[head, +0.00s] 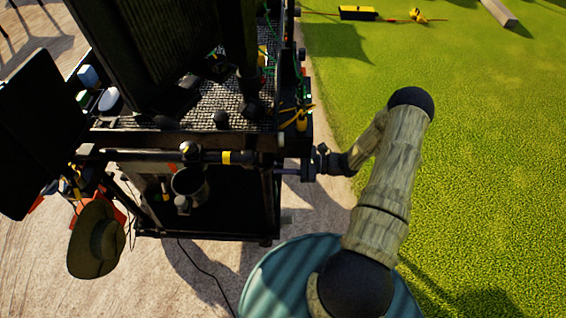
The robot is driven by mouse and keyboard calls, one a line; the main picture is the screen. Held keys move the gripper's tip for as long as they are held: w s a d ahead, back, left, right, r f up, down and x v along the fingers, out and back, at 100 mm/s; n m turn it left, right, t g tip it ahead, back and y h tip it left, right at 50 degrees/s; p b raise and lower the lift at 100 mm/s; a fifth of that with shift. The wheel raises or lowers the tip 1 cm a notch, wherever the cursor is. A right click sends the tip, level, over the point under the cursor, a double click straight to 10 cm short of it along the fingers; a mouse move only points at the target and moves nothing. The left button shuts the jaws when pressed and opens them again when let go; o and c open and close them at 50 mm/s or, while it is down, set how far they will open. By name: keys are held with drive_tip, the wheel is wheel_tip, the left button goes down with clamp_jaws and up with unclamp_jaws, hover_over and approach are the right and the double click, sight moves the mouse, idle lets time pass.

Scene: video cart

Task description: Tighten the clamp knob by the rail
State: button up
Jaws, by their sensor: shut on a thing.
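The dark rail (245,158) runs across the near side of the black cart, with a yellow band on it. My gripper (290,172) reaches in from the right at the rail's right end, just below it. Its jaws are shut on the clamp knob, which is small, dark and largely hidden by the fingers. A thin purplish bit shows at the fingertips, and I cannot tell if it is the knob or its stem. How tight the clamp is cannot be seen.
A cup-like holder (188,183) and a silver ball (189,148) sit along the rail. A hat (97,240) hangs at the left below a dark screen (42,130). Yellow cable (298,118) hangs close above my gripper. Open grass (480,150) lies to the right.

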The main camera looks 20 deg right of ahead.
drive_tip(key=shift+m, duration=1.9)
drive_tip(key=o, duration=1)
drive_tip(key=shift+d, duration=0.1)
drive_tip(key=b+v, duration=0.4)
drive_tip(key=v, duration=1.3)
drive_tip(key=shift+s+d, duration=0.1)
